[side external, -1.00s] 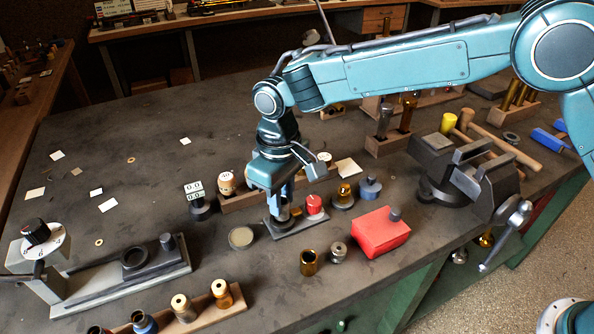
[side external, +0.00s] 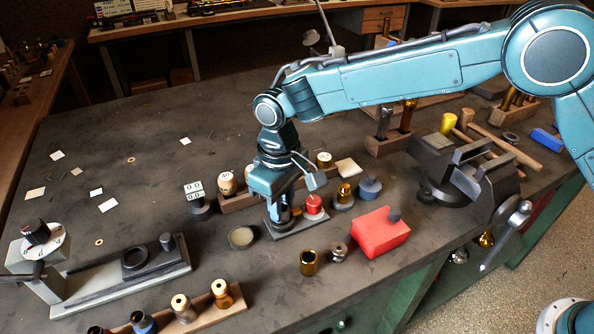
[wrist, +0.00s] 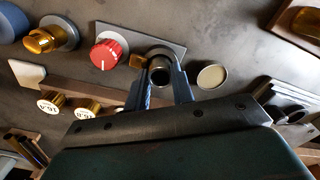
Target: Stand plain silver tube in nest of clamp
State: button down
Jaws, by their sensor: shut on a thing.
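My gripper (side external: 283,210) points down over a small grey plate (side external: 298,226) on the bench. In the wrist view its two fingers (wrist: 161,88) close on the sides of a plain grey-silver tube (wrist: 160,72), upright with its dark open end facing the camera. The plate also shows in the wrist view (wrist: 174,48); a red knob (wrist: 105,55) and a small brass-coloured part (wrist: 137,61) are beside the tube. The plate with its red knob (side external: 314,203) looks like the clamp. The tube's lower end and the nest are hidden, so I cannot tell whether they touch.
A round grey disc (side external: 241,237) lies left of the plate. A brass tube (side external: 308,262), a small silver part (side external: 338,252) and a red block (side external: 380,232) stand in front and right. A wooden rack (side external: 238,200) is behind. A vise (side external: 465,170) is at right.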

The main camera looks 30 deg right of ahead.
jog(key=shift+f, duration=0.25)
jog(key=c, duration=0.8)
grip_release()
jog(key=shift+r, duration=0.15)
notch_tip(320, 180, up, 7)
dwell(0.7)
